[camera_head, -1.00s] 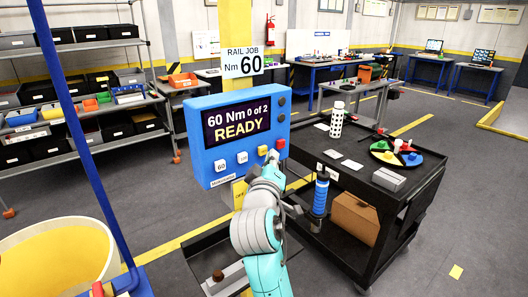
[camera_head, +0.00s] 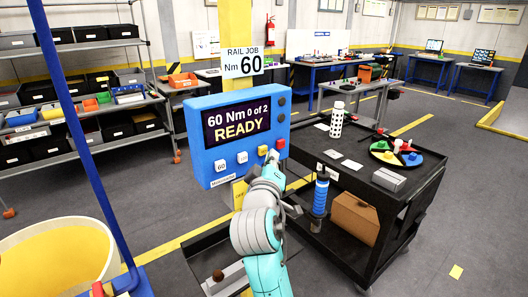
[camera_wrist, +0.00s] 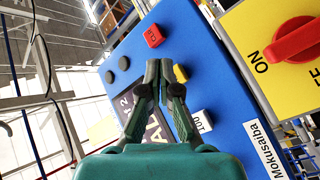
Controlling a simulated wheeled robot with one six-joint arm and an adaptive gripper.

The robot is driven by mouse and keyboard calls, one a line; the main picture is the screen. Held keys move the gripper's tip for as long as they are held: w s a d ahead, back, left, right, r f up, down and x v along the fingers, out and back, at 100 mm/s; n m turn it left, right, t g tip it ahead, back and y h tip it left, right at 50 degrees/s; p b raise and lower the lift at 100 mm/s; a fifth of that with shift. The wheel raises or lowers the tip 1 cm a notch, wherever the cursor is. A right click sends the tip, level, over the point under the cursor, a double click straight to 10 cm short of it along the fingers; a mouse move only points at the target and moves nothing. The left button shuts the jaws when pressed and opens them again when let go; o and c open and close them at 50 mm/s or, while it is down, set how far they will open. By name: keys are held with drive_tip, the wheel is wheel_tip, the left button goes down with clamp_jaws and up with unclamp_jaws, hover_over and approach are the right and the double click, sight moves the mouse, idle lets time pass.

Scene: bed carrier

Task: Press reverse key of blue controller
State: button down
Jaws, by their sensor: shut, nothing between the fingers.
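The blue controller (camera_head: 205,178) hangs upright on the yellow post; its screen (camera_head: 236,123) reads "60 Nm 0 of 2 READY". Along its lower edge sit a white "60" key (camera_head: 220,166), a white "100" key (camera_head: 242,157), a yellow key (camera_head: 262,150) and a red key (camera_head: 281,144). No reverse label is legible. My gripper (camera_head: 273,158) is shut and empty, in front of the lower right of the controller, near the yellow and red keys. In the wrist view, its fingertips (camera_wrist: 160,64) lie between the red key (camera_wrist: 153,36) and yellow key (camera_wrist: 181,73); contact cannot be told.
A yellow panel with a red rotary switch (camera_wrist: 292,40) is close by in the wrist view. A black cart (camera_head: 345,190) with a blue-banded tool (camera_head: 320,195) at its side stands right. A blue upright (camera_head: 85,150) and yellow bin (camera_head: 50,262) are at left.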

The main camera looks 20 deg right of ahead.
drive_tip(key=shift+w, duration=0.1)
idle(0.3)
drive_tip(key=shift+w+a, duration=0.15)
drive_tip(key=shift+w, duration=0.15)
drive_tip(key=shift+w+a, duration=0.15)
drive_tip(key=shift+w, duration=0.3)
idle(0.8)
drive_tip(key=shift+s, duration=0.2)
drive_tip(key=shift+s+d, duration=0.3)
drive_tip(key=shift+s, duration=0.35)
drive_tip(key=shift+s, duration=0.1)
drive_tip(key=shift+s+d, duration=0.25)
drive_tip(key=shift+s, duration=0.5)
drive_tip(key=shift+s+d, duration=0.25)
drive_tip(key=shift+s, duration=0.55)
drive_tip(key=shift+s+d, duration=0.25)
drive_tip(key=shift+s, duration=0.5)
drive_tip(key=shift+f, duration=0.1)
